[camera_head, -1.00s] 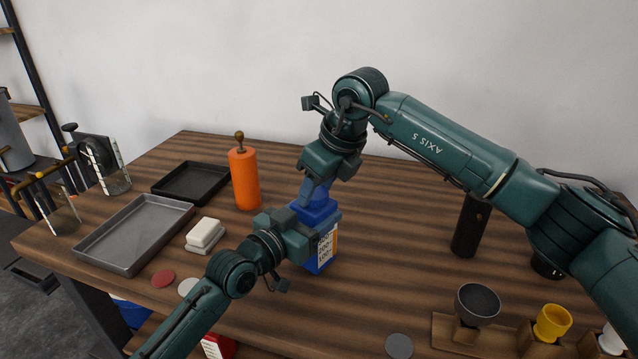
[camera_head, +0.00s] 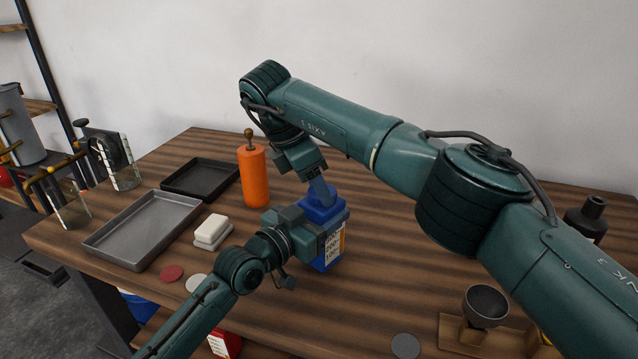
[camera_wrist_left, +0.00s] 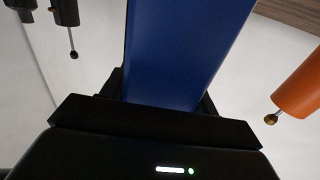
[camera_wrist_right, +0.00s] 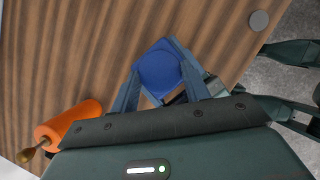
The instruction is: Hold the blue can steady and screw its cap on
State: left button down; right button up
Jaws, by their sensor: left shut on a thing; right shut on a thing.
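The blue can (camera_head: 328,256) stands upright on the wooden table with a white printed label on its side. My left gripper (camera_head: 314,236) is shut on the can's body from the left; the blue body (camera_wrist_left: 182,50) fills the middle of the left wrist view. My right gripper (camera_head: 321,190) comes down from above with its fingers shut around the round blue cap (camera_wrist_right: 160,72) at the can's top. The cap (camera_head: 319,201) is partly hidden by the fingers in the head view. I cannot tell how tightly it sits on the neck.
An orange bottle (camera_head: 253,178) stands behind and left of the can. A white soap-like block (camera_head: 213,229), a grey tray (camera_head: 143,232) and a black tray (camera_head: 200,179) lie further left. A grey bowl (camera_head: 485,303) stands front right.

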jog(key=shift+m, duration=0.6)
jog(key=o, duration=0.9)
jog(key=shift+o, duration=0.2)
jog(key=shift+r, duration=2.25)
jog(key=shift+c, duration=0.2)
